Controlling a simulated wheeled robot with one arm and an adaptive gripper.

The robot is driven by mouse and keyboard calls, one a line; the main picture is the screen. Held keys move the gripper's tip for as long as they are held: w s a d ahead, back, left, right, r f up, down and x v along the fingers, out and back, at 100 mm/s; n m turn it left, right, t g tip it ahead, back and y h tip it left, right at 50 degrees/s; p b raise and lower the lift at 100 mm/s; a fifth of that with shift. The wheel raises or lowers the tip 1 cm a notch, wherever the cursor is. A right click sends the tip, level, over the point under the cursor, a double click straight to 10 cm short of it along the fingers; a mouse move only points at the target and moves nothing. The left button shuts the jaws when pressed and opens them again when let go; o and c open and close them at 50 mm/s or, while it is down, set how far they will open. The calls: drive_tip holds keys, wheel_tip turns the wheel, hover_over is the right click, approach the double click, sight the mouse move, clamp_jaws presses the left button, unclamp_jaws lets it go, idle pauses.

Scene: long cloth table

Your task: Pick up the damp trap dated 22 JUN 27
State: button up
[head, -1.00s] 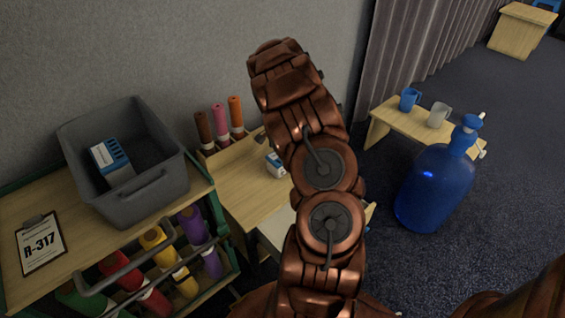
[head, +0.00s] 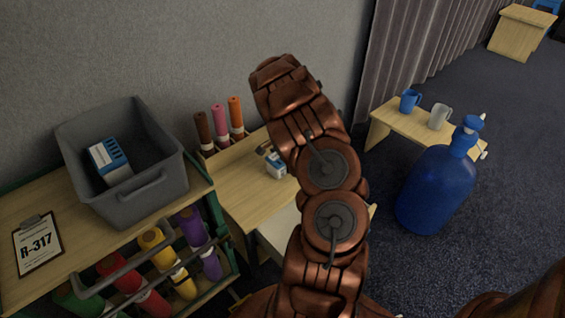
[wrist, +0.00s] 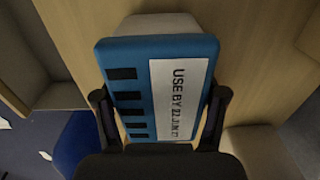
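A damp trap with a blue slotted top and white body (wrist: 160,85) fills the middle of the wrist view. Its label appears to read USE BY 22 JUN 27, the date small and blurred. It also shows in the head view (head: 276,168), upright on the low wooden table and partly hidden by my arm. My gripper (wrist: 160,108) has one finger on each side of the trap, close along its edges; firm contact does not show. In the head view my gripper is mostly hidden. Another blue and white box (head: 110,160) stands in the grey bin; its date is unreadable.
Coloured rolls (head: 219,122) stand behind the low wooden table (head: 235,190). A blue bottle (head: 436,188) and a bench with two mugs (head: 390,127) are at right.

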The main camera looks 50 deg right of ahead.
drive_tip(key=c, duration=0.8)
drive_tip(key=shift+o, duration=0.2)
drive_tip(key=shift+r, duration=0.15)
